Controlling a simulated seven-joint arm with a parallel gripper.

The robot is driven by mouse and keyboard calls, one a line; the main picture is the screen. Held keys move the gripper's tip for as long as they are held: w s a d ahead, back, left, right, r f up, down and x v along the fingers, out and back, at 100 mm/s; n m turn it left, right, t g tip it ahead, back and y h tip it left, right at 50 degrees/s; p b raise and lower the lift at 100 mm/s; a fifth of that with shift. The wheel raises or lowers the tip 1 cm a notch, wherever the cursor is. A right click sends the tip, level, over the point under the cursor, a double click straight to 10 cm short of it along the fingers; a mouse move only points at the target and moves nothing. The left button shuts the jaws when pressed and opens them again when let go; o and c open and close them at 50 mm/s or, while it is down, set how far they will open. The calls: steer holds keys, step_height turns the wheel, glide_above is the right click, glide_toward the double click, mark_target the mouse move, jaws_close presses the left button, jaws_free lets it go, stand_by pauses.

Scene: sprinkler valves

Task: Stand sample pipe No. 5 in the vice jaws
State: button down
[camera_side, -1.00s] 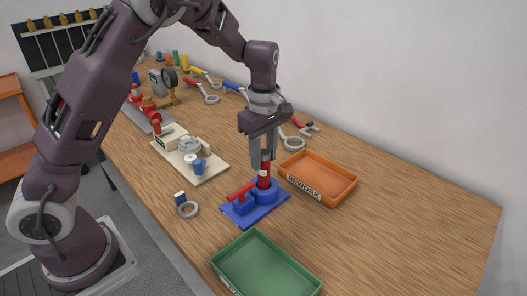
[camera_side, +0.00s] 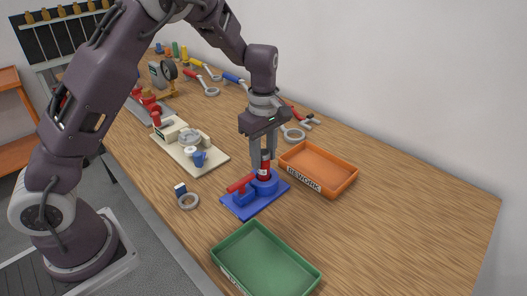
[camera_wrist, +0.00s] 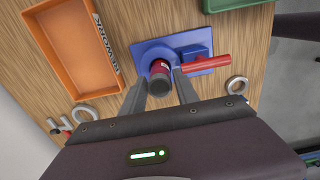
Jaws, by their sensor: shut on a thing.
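Sample pipe No. 5 is a red pipe with a white label (camera_side: 265,169) and a dark upper end. It stands upright at the blue vice (camera_side: 243,204), its lower end at the round jaws (camera_side: 266,187). My gripper (camera_side: 263,160) is shut on the pipe from above. In the wrist view the fingers flank the pipe's dark top (camera_wrist: 160,86). The vice's red handle (camera_side: 241,182) points to the left in the side view. The pipe's bottom is hidden, so I cannot tell its depth in the jaws. The number is too small to read.
An orange REWORK tray (camera_side: 340,188) stands close to the right of the vice. A green tray (camera_side: 226,247) is in front. Wrenches lie behind. The table's right side is clear.

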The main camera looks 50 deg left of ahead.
steer(key=shift+f, duration=0.4)
steer(key=c, duration=0.8)
jaws_free()
steer(key=shift+c, duration=0.2)
steer(key=shift+r, duration=4)
